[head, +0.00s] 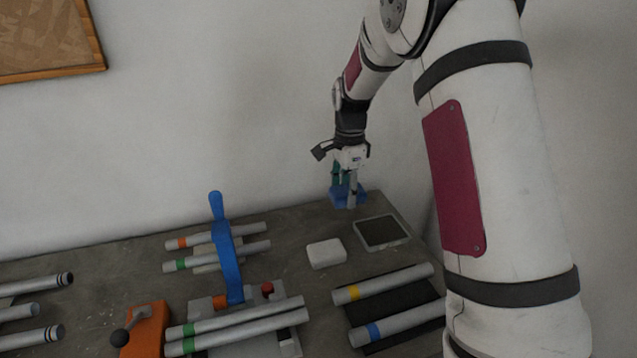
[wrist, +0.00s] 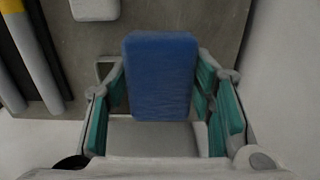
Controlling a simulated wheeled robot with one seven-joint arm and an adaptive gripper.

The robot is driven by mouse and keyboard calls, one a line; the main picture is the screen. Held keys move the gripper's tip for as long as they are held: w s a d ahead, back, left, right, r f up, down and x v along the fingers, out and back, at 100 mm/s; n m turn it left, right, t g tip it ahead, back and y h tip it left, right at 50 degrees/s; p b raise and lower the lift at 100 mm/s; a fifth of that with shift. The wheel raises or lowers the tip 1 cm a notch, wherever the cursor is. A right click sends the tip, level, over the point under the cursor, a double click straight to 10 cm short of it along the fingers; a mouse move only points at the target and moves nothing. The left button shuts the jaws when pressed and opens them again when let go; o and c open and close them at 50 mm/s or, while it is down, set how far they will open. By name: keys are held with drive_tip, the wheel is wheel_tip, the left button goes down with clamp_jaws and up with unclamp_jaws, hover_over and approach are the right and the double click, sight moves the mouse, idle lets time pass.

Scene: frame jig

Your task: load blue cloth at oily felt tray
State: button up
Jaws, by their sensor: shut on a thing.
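My gripper (head: 346,183) is shut on the blue cloth (head: 341,196) near the back right corner of the table. In the wrist view the cloth (wrist: 161,75) is a blue rounded block between the two green-padded fingers. The oily felt tray (head: 407,238), with a pale rim and a dark pad, lies in front of the gripper and a little right in the head view. No cloth shows on its pad. In the wrist view a pale rim, perhaps the tray's, is mostly hidden behind the cloth and left finger. I cannot tell the cloth's exact height above the table.
A white block (head: 327,253) sits left of the tray. Tubes with yellow and blue bands lie on a dark mat (head: 390,306) in front. A blue-handled clamp (head: 226,250) and more tubes stand left. The wall is close behind the table.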

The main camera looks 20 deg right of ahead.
drive_tip(key=p, duration=0.2)
hover_over(379, 230)
drive_tip(key=shift+d+f+b, duration=0.1)
drive_tip(key=shift+f+b, duration=0.25)
drive_tip(key=shift+f, duration=2.9)
drive_tip(key=shift+s+f, duration=0.1)
drive_tip(key=shift+f, duration=0.5)
wheel_tip(379, 230, up, 7)
drive_tip(key=shift+p, duration=0.4)
idle(0.9)
